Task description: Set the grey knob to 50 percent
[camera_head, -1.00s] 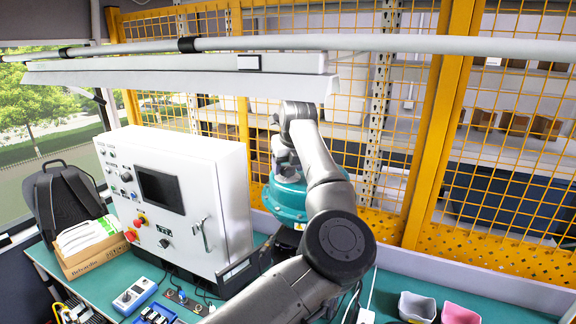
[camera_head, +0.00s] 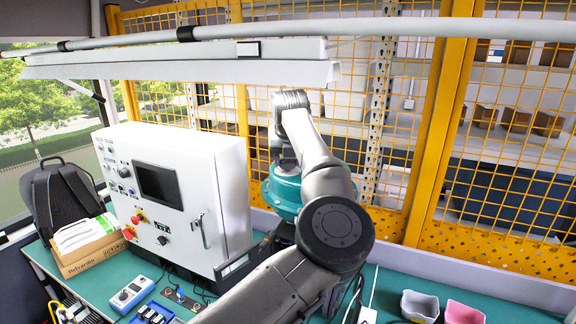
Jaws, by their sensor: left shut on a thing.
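A teal round housing (camera_head: 283,192) stands on the bench behind my left arm, right of the white cabinet. My left arm rises from the bottom of the head view and bends down over this housing. My left gripper (camera_head: 284,162) points down at the top of the housing, partly covered by the arm. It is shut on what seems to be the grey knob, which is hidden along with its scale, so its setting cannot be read. My right gripper is not in view.
The white control cabinet (camera_head: 222,190) with a dark screen and buttons stands close on the left. A grey bin (camera_head: 419,305) and a pink bin (camera_head: 464,313) lie at the front right. A yellow mesh fence (camera_head: 500,170) closes off the back.

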